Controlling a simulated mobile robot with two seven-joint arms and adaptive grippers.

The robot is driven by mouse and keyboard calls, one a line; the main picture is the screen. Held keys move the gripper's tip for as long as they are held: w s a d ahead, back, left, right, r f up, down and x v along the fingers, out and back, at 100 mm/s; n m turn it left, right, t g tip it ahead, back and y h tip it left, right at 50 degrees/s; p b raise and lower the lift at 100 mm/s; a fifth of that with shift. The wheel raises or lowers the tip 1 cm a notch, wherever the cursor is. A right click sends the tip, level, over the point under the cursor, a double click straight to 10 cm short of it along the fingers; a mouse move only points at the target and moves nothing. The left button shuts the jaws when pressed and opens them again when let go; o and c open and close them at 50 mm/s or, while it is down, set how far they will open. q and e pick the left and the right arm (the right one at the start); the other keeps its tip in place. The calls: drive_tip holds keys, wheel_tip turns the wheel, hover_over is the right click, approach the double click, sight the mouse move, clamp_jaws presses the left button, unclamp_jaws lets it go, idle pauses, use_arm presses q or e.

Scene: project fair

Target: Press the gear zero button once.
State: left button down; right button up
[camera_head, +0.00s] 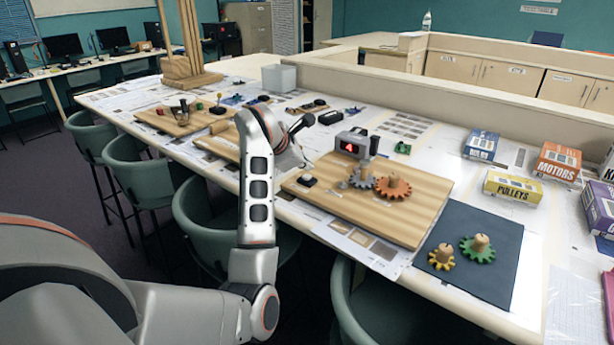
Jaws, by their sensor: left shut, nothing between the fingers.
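A small button (307,179) with a pale top on a dark base sits at the left end of the near wooden board (405,225). I take it to be the gear zero button; no label is readable. A grey gear (362,179) and an orange-red gear (393,187) stand on the board's pegs. Behind them is a grey box (352,142) with a red warning triangle on its dark display. My left gripper (303,163) is shut and empty, just above and behind the button in the picture. Whether it touches the button cannot be told. My right gripper is out of view.
A dark blue mat (490,285) holds a yellow gear (441,257) and a green gear (478,249). Boxes marked MOTORS (557,162) and PULLEYS (512,187) stand at the right. Another wooden board (180,117) lies farther left. Green chairs (205,220) line the near edge.

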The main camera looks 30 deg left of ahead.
use_arm(q)
drive_tip(key=shift+f, duration=0.15)
drive_tip(key=shift+f+b, duration=0.3)
idle(0.6)
drive_tip(key=shift+f, duration=0.4)
idle(0.4)
drive_tip(key=shift+r, duration=0.1)
drive_tip(key=shift+r+p, duration=0.4)
drive_tip(key=shift+r, duration=0.35)
